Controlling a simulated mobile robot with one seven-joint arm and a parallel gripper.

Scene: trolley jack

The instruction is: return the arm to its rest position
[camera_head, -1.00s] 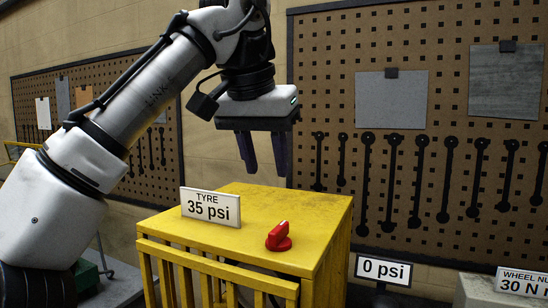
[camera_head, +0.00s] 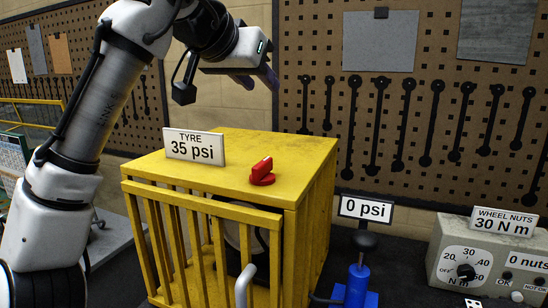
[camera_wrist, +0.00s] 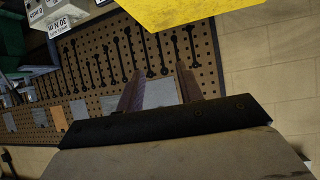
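My arm is raised at the left of the head view, bent at the elbow. My gripper (camera_head: 257,80) hangs above and behind the yellow cage, in front of the wall. In the wrist view its two fingers (camera_wrist: 159,75) stand apart with nothing between them, so it is open and empty. It touches nothing that I can see. In the wrist view the fingers point toward the pegboard.
The yellow cage (camera_head: 240,145) carries a red knob (camera_head: 262,172) and a "TYRE 35 psi" sign (camera_head: 195,147). Right of it are a blue pump (camera_head: 356,285), a "0 psi" sign (camera_head: 366,209) and a grey control box (camera_head: 480,255). A pegboard (camera_head: 420,90) covers the back wall.

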